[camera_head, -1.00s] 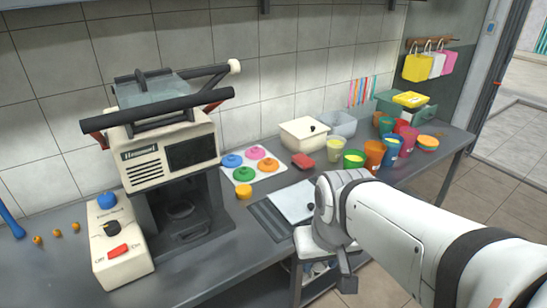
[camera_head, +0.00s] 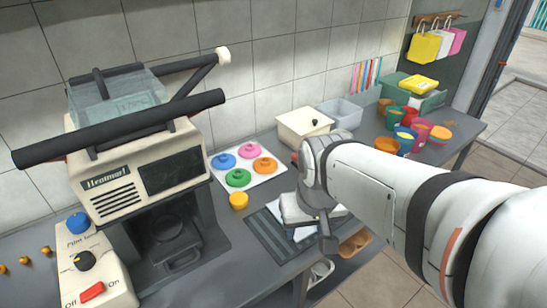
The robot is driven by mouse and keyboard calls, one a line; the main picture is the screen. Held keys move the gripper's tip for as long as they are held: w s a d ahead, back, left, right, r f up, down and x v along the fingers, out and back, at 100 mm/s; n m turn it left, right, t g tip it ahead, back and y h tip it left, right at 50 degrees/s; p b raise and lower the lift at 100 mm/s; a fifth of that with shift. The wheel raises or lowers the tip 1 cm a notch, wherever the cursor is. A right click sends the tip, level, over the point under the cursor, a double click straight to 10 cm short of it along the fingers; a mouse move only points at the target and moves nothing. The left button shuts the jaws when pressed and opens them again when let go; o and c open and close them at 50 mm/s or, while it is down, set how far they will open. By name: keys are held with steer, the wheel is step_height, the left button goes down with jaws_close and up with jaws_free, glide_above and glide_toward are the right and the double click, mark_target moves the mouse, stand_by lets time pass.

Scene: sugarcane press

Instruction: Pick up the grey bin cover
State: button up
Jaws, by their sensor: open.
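A flat light-grey panel (camera_head: 303,234), which looks like the grey bin cover, lies on the dark ribbed mat (camera_head: 270,238) at the counter's front edge. My gripper (camera_head: 326,240) is over this spot and hides most of the panel. One dark finger points down near the counter edge; the other is not clearly seen. The gripper is open, and I see nothing held in it. I cannot tell whether it touches the panel. An open grey bin (camera_head: 341,113) stands at the back, against the wall.
The press (camera_head: 142,170) fills the left. Coloured lids lie on a white board (camera_head: 272,178). Several cups, including an orange one (camera_head: 386,145), stand to the right. A shelf (camera_head: 345,265) shows below.

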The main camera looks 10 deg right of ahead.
steer(key=w+d+f+m+g, duration=0.1)
steer(key=w+d+f+m, duration=0.35)
steer(key=w+m, duration=0.2)
steer(key=w+d+f+m+g, duration=0.1)
steer(key=w+d+f+m, duration=0.4)
steer(key=w, duration=0.3)
steer(key=shift+m, duration=0.95)
steer(key=f, duration=0.7)
steer(key=shift+w+d+f+b, duration=0.2)
steer(key=shift+w+b, duration=0.1)
steer(key=shift+w, duration=0.1)
steer(key=shift+c, duration=0.2)
jaws_close()
